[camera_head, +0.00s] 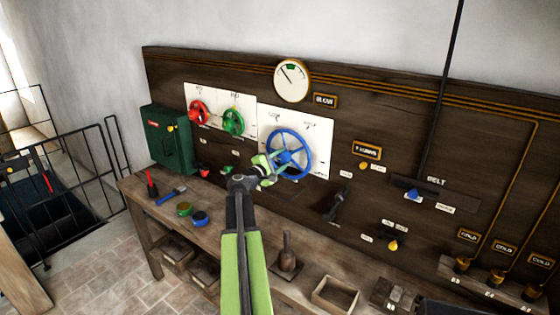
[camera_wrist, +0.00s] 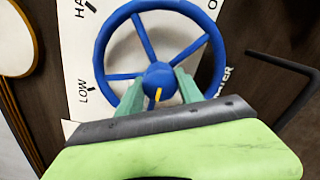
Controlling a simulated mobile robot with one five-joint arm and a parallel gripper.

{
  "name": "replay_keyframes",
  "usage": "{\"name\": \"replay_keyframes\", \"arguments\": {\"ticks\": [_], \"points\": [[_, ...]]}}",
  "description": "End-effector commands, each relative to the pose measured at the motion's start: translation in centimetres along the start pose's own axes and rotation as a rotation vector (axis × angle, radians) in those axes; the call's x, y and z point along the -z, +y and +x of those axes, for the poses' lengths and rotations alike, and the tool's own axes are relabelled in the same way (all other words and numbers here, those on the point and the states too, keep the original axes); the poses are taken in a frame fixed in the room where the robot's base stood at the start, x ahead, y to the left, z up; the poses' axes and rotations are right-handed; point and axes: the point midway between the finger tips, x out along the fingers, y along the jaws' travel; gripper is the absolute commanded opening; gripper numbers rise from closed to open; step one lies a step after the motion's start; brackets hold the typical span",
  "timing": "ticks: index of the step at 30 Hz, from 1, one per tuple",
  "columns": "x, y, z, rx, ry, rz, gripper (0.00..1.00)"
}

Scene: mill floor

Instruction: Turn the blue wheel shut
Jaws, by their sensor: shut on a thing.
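The blue wheel (camera_head: 288,154) is a spoked handwheel on a white panel on the dark wooden board, right of two smaller wheels. My gripper (camera_head: 268,163) is at its lower left in the head view. In the wrist view, the blue wheel (camera_wrist: 158,8) fills the upper middle, and my gripper (camera_wrist: 158,86) has its two green fingers on either side of the round blue hub, shut on it. A yellow pointer shows at the hub, between the fingers. The lower rim is hidden behind my gripper. The panel's "LOW" mark shows at left.
A red wheel (camera_head: 198,113) and a green wheel (camera_head: 233,122) are left of the blue one. A round gauge (camera_head: 292,81) hangs above. The workbench (camera_head: 133,186) below holds tins, tools and an open box (camera_head: 335,296). A dark bent rod (camera_wrist: 290,85) is at right in the wrist view.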

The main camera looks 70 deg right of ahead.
Motion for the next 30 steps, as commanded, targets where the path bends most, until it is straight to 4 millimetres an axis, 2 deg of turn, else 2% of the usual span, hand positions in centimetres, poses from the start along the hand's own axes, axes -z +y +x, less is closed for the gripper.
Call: {"name": "replay_keyframes", "arguments": {"ticks": [14, 15, 18, 19, 27, 30], "points": [[0.07, 0.33, 0.12, -0.008, 0.002, -0.018, 0.03], [0.07, 0.33, 0.12, -0.008, 0.002, -0.018, 0.48], [0.04, 0.27, 0.1, -0.006, 0.001, -0.016, 0.61], [0.04, 0.25, 0.09, -0.006, 0.001, -0.016, 0.65], [0.0, 0.13, 0.01, -0.004, 0.0, -0.013, 0.65], [-0.03, 0.1, -0.65, -0.004, 0.001, -0.013, 0.65]]}}
